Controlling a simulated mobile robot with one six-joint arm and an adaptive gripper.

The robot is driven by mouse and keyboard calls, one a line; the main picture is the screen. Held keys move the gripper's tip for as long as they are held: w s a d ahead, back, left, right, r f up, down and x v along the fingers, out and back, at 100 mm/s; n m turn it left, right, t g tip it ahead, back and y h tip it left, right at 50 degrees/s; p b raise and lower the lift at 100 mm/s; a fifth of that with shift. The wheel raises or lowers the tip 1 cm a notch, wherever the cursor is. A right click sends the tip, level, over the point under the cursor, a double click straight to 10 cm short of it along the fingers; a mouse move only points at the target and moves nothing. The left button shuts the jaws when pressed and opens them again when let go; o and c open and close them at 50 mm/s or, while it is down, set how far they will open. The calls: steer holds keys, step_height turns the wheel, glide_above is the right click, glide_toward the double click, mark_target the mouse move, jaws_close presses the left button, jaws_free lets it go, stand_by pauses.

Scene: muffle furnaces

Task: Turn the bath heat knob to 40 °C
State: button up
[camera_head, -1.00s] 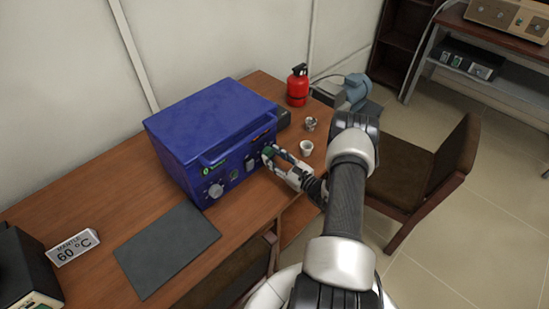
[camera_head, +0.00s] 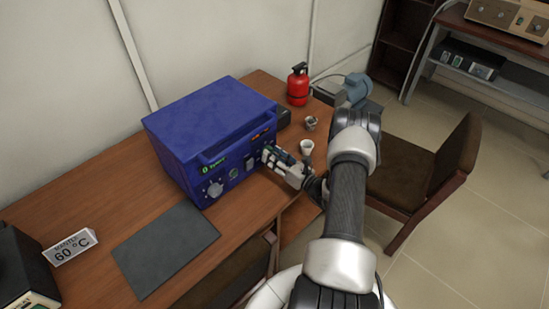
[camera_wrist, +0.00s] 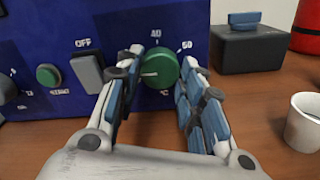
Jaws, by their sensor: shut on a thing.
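The bath heat knob is a round green knob (camera_wrist: 160,68) on the front of the blue unit (camera_wrist: 30,30), with 40 printed above it and 50 at its upper right. Its white pointer line points left, away from the 40 mark. My gripper (camera_wrist: 163,72) is shut on the knob, one finger at its left side and one at its right. In the head view my gripper (camera_head: 270,157) reaches the right part of the blue unit's front (camera_head: 170,160); the knob is hidden there.
A switch marked OFF (camera_wrist: 88,72) and a small green button (camera_wrist: 48,75) sit left of the knob. A white cup (camera_wrist: 303,122) stands to the right, with a black box (camera_wrist: 248,52) behind. A sign reading 60 °C (camera_head: 71,247) and a dark mat (camera_head: 165,250) lie on the table.

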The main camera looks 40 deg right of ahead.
steer(key=m, duration=0.4)
steer(key=shift+m, duration=0.3)
steer(key=m, duration=0.4)
steer(key=shift+m, duration=0.3)
steer(key=m, duration=0.4)
steer(key=shift+m, duration=2.1)
steer(key=o, duration=1.1)
steer(key=shift+c, duration=0.2)
